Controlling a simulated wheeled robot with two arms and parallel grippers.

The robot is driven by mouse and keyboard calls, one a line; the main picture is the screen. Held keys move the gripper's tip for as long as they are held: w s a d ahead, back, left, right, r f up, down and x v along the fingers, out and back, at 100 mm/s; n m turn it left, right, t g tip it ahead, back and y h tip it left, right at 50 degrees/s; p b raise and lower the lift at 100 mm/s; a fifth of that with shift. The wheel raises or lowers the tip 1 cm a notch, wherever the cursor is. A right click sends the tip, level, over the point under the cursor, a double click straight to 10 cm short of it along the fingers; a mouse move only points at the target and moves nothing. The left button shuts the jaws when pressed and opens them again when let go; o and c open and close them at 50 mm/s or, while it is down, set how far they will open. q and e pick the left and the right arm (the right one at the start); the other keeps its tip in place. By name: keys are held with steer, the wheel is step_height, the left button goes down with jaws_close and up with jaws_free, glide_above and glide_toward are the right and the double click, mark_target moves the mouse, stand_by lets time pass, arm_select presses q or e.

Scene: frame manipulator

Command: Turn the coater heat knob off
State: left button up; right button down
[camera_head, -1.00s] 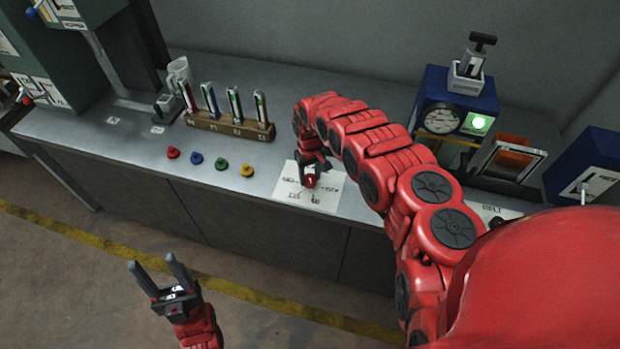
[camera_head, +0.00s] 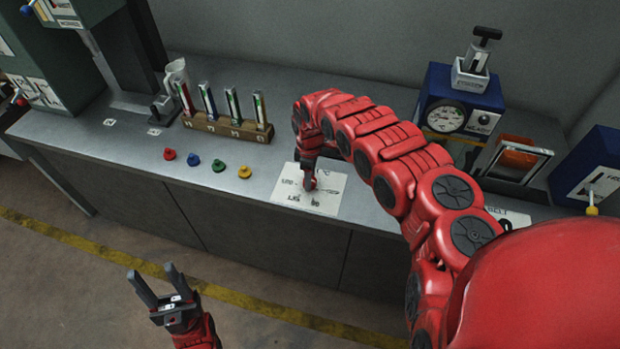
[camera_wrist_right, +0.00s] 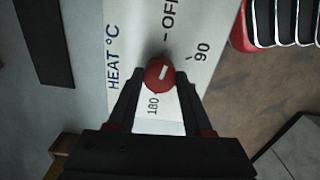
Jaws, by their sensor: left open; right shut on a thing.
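The red heat knob (camera_wrist_right: 160,74) sits on a white plate (camera_wrist_right: 203,95) marked HEAT °C, OFF, 90 and 180 in the right wrist view. A short white bar on the knob slants, its upper end leaning up and right, roughly toward the OFF tick. My right gripper (camera_wrist_right: 158,80) is shut on the knob, one fingertip on each side. In the head view the plate (camera_head: 325,200) lies on the counter, and my right gripper (camera_head: 309,184) reaches down to it and mostly hides the knob. My left gripper (camera_head: 158,288) is open and empty, in front of the counter.
A blue box (camera_head: 437,88) with a gauge (camera_head: 446,116) and an unlit READY lamp (camera_head: 482,118) stands at the right.

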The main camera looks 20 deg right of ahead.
steer(key=shift+n, duration=1.1)
steer(key=shift+c, duration=1.5)
jaws_free()
step_height(320, 180, up, 17)
steer(key=b, duration=0.4)
steer(key=shift+r, duration=0.2)
